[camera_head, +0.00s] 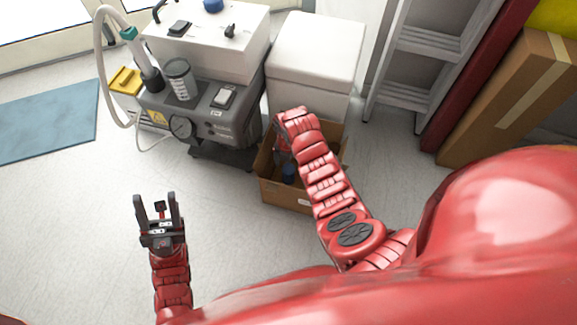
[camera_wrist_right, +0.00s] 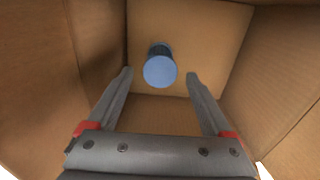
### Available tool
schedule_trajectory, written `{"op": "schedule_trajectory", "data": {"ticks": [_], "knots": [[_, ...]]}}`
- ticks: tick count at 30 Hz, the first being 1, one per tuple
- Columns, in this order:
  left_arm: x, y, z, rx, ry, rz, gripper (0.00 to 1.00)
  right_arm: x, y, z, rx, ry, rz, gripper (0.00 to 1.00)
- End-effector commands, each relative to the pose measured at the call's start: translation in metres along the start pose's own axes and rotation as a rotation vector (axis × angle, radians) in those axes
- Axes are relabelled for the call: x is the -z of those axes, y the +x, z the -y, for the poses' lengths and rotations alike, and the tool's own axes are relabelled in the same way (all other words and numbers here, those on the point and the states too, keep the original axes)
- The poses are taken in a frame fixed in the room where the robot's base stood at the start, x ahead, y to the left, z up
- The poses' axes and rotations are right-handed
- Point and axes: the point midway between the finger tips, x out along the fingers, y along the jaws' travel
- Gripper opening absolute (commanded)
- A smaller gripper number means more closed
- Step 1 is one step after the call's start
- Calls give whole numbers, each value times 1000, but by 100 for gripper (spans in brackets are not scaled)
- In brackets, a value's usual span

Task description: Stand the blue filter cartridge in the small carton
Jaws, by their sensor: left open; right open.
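The blue filter cartridge (camera_wrist_right: 160,70) stands inside the small carton (camera_wrist_right: 190,22), near one wall, seen from above in the right wrist view. My left gripper (camera_head: 157,203) is open and empty over bare floor at the left.
A grey compressor unit (camera_head: 213,125) with a hose stands left of the carton. A white cabinet (camera_head: 314,50) is right behind the carton. A ladder (camera_head: 424,50) and a large brown box (camera_head: 507,98) are at the right. The floor at the left is clear, with a blue mat (camera_head: 45,125).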

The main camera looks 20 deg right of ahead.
Motion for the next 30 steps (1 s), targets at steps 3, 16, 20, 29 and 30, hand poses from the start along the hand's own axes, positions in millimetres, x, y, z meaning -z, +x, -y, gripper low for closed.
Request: {"op": "schedule_trajectory", "data": {"ticks": [3,16,20,29,30], "knots": [[3,13,7,21,7,-10,50,0,-28,1,0,-1,2,85],[6,16,12,44,14,-16,50,0,-47,1,2,1,-1,85],[6,16,12,43,14,-16,50,0,-47,1,1,1,0,85],[6,19,13,47,14,-16,50,0,-51,0,1,1,0,85],[6,24,15,52,15,-14,50,0,-56,0,1,1,0,85]]}}
